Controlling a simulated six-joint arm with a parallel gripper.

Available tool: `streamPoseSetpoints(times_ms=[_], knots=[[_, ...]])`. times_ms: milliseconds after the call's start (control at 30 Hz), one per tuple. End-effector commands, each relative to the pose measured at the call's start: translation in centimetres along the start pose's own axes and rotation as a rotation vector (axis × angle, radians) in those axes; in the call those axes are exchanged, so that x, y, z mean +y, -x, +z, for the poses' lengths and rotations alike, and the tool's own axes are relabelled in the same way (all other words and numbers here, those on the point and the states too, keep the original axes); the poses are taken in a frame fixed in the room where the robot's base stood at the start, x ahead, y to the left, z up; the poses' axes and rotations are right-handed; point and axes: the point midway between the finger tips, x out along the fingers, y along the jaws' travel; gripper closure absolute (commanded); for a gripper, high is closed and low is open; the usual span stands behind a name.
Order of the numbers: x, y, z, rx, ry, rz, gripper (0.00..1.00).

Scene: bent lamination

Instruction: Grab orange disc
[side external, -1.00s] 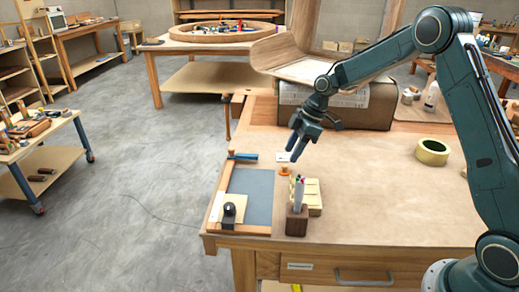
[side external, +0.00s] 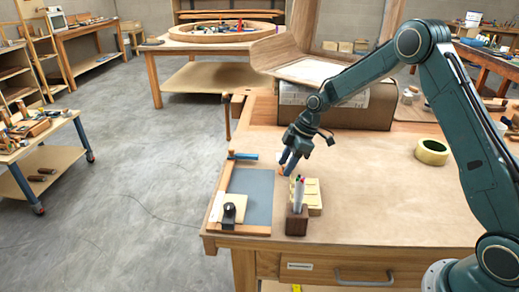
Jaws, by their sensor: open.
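The orange disc (side external: 282,172) is on the workbench, just right of the top end of the blue-grey mat. It is small and mostly hidden behind my gripper's fingers. My gripper (side external: 288,165) points down at the disc with its fingertips at or just above it. The jaws are open. I cannot tell whether the fingers touch the disc.
A wooden pen holder (side external: 297,222) and light wooden blocks (side external: 312,195) stand close in front of the disc. The mat (side external: 257,190) in a wooden frame lies to the left. A yellow tape roll (side external: 431,151) lies at right, with free bench between.

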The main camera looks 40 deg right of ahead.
Motion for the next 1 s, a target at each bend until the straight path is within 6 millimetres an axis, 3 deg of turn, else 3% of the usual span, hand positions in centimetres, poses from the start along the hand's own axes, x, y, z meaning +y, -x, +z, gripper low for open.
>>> streamPoseSetpoints(times_ms=[133,333,767,1000], knots=[[0.0,0.0,0.0,0.000,0.000,0.000,0.61],[0.0,0.0,0.0,0.000,0.000,0.000,1.00],[0.0,0.3,-0.1,0.001,0.001,0.001,1.00],[0.1,2.1,-0.9,0.002,0.002,0.002,1.00]])
